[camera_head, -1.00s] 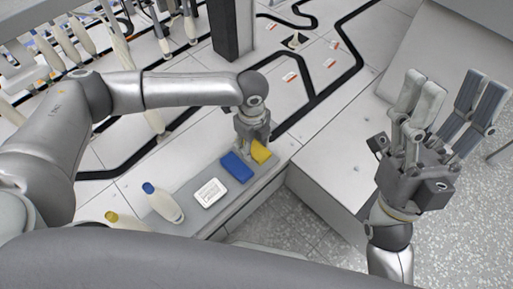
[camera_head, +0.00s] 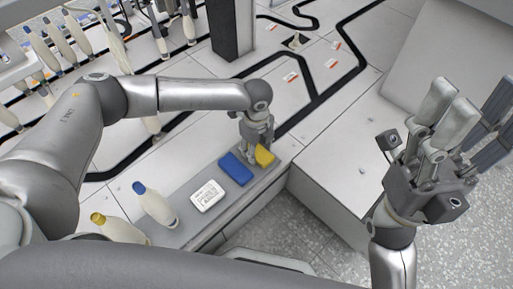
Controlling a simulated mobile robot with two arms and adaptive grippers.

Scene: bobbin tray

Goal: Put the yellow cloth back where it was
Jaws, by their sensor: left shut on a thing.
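The yellow cloth (camera_head: 265,156) is at the right end of a narrow grey ledge, beside a blue cloth (camera_head: 236,169). My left gripper (camera_head: 256,150) points down at the yellow cloth and is shut on it. The fingers hide part of the cloth, and I cannot tell whether it touches the ledge. My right gripper (camera_head: 455,125) is raised at the right, apart from everything, with its fingers spread and nothing between them.
A dark post (camera_head: 231,30) stands behind. More bobbins hang at upper left. The white panel (camera_head: 340,165) at right is clear.

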